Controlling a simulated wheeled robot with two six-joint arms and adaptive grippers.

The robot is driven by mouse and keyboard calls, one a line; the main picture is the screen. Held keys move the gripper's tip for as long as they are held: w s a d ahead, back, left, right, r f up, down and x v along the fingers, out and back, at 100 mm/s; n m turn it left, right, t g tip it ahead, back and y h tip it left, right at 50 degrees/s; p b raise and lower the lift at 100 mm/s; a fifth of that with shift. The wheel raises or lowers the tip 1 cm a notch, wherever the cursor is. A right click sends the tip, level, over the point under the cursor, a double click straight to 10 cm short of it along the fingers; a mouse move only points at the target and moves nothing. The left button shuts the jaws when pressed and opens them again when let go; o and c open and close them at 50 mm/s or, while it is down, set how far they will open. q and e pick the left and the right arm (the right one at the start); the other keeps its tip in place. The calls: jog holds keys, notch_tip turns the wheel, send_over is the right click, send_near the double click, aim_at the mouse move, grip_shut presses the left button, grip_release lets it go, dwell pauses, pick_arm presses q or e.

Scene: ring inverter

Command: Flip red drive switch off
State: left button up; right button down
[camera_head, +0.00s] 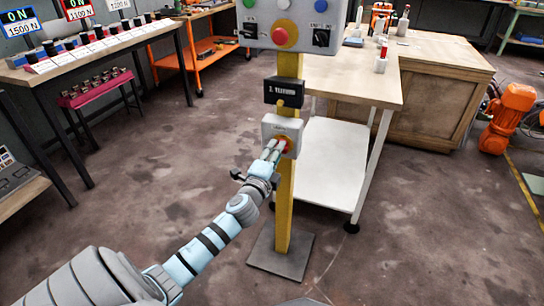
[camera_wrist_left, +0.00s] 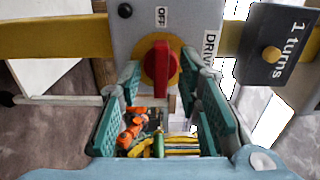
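The red drive switch (camera_wrist_left: 160,62) is a rotary knob on a round yellow plate, set in a grey box (camera_wrist_left: 125,35) on the yellow post. In the wrist view its handle runs up and down the picture. An OFF label (camera_wrist_left: 161,17) is above it and a partly hidden DRIVE label (camera_wrist_left: 210,48) is to its right. My left gripper (camera_head: 276,149) is at the box front in the head view and hides most of the knob. In the wrist view the teal fingers of my left gripper (camera_wrist_left: 162,80) are apart, one on each side of the knob; contact cannot be told. My right gripper is not in view.
A black sign box (camera_head: 284,92) and a grey control panel with a red button (camera_head: 284,36) are above on the yellow post (camera_head: 284,210). A wooden workbench (camera_head: 430,70) stands behind right, a long table (camera_head: 90,55) at left. Floor around the post base is clear.

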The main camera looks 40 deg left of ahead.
pick_arm(q)
jog(key=v, duration=1.1)
jog(key=shift+s, duration=0.1)
